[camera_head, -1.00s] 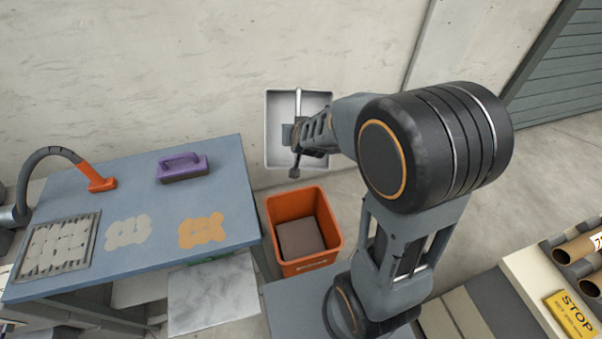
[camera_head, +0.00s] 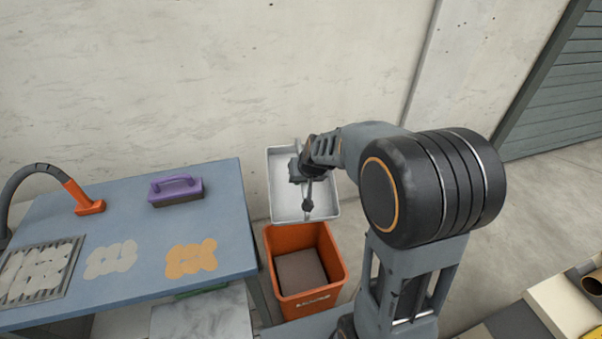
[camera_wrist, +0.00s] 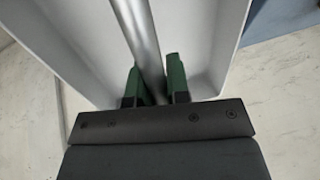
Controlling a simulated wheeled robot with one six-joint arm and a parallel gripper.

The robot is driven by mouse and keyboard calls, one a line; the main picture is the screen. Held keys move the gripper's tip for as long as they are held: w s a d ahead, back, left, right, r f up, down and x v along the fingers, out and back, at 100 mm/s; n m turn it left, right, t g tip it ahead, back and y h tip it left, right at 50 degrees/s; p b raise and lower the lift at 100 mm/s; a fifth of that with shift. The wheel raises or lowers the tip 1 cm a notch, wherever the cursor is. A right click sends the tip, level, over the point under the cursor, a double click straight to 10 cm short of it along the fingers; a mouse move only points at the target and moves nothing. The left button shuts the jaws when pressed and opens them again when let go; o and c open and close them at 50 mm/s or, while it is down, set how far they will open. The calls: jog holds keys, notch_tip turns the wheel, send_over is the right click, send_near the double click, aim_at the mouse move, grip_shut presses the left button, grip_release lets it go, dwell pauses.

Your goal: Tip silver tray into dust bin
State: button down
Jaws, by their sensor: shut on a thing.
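The silver tray (camera_head: 283,207) is just behind and above the orange dust bin (camera_head: 310,304) in the head view. Its inside faces the camera, and I see nothing lying in it. A metal bar runs across it as a handle. My gripper (camera_head: 305,182) is shut on this bar; in the wrist view its green fingers (camera_wrist: 157,88) sit on both sides of the bar. The tray's pale walls (camera_wrist: 75,55) fill much of the wrist view. The bin stands upright on the floor with a brown, flat surface inside it. My wrist covers part of the tray.
A blue table (camera_head: 125,224) stands left of the bin with a purple-handled block (camera_head: 176,190), an orange hose nozzle (camera_head: 84,199), a grate (camera_head: 40,270), and grey and orange patches. A concrete wall (camera_head: 150,80) is behind. Pale boxes are at the lower right.

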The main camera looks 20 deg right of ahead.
jog(key=shift+w+d+r+g+p, duration=0.1)
jog(key=shift+w+r+g+p, duration=0.55)
jog(key=shift+p, duration=1.35)
jog(key=shift+w+d+r+g+p, duration=0.1)
jog(key=shift+w+r+g+p, duration=0.55)
jog(key=shift+p, duration=1.35)
jog(key=g+p, duration=0.1)
jog(key=p, duration=0.1)
jog(key=w+g+p, duration=0.1)
jog(key=p, duration=0.1)
jog(key=shift+w+d+f+m+y, duration=0.1)
jog(key=shift+f+m+y, duration=0.05)
jog(key=shift+m+y, duration=0.15)
jog(key=shift+g+p, duration=0.3)
jog(key=shift+p, duration=0.05)
